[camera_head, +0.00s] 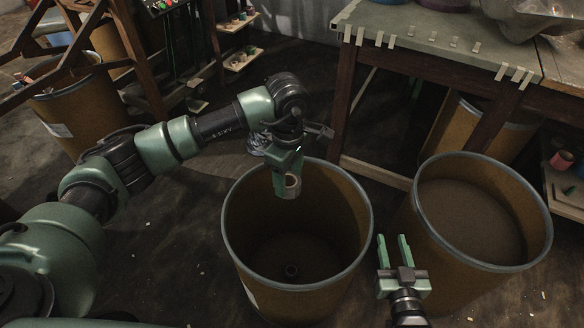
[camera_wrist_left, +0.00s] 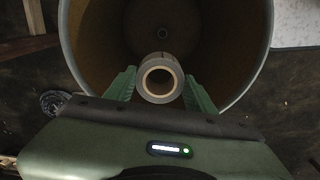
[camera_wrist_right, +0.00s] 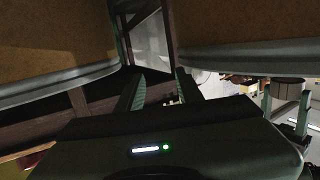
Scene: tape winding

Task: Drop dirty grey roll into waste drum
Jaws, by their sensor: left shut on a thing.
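My left gripper (camera_head: 289,182) is shut on a grey roll (camera_head: 292,186) with a tan core. It holds the roll over the open mouth of a brown drum with a grey rim (camera_head: 229,240). In the left wrist view the roll (camera_wrist_left: 158,79) sits between the two green fingers, its round end facing the camera, with the drum (camera_wrist_left: 245,60) below it. A small dark ring-shaped thing (camera_head: 291,270) lies on the drum's floor. My right gripper (camera_head: 394,252) is open and empty between this drum and another one on the right. The right wrist view shows nothing between its fingers.
The second brown drum (camera_head: 483,264) stands on the right, close to my right gripper. A work table (camera_head: 420,39) with tape strips along its edge stands behind. Another drum (camera_head: 68,124) is at the left, and a low shelf with rolls (camera_head: 563,160) is at the far right.

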